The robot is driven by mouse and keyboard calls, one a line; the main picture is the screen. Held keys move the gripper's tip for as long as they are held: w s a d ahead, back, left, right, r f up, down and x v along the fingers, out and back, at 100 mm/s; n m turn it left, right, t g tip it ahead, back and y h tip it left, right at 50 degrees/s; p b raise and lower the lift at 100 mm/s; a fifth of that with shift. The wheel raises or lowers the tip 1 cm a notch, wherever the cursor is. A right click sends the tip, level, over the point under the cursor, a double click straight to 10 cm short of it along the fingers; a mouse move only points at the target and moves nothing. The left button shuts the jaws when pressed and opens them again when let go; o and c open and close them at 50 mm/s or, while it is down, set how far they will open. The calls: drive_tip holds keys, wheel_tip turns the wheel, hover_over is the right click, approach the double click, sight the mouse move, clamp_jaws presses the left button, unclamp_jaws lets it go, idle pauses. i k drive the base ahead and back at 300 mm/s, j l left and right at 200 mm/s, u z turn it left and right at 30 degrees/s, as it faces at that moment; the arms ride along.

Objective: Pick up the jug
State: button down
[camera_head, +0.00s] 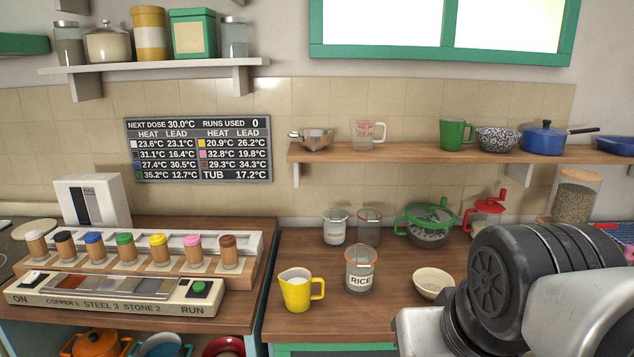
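A yellow jug (296,291) stands upright near the front left of the wooden counter. Its handle points right and something pale shows inside its open top. A clear measuring jug (366,134) with red markings stands on the wall shelf above. My arm fills the lower right of the view, to the right of the yellow jug and apart from it in the picture. My gripper is out of view.
A glass jar labelled RICE (360,276) stands close to the yellow jug's right. A cream bowl (432,282) is farther right. A switch panel (110,295) with coloured cylinders is left.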

sight(302, 290)
drive_tip(key=i+l+z, duration=0.1)
drive_tip(key=z, duration=0.4)
drive_tip(key=i+j, duration=0.15)
drive_tip(key=j, duration=0.2)
drive_tip(key=i+j, duration=0.15)
drive_tip(key=j, duration=0.25)
drive_tip(key=i+j+u, duration=0.1)
drive_tip(key=j, duration=0.25)
drive_tip(key=i+j, duration=0.2)
drive_tip(key=j, duration=0.2)
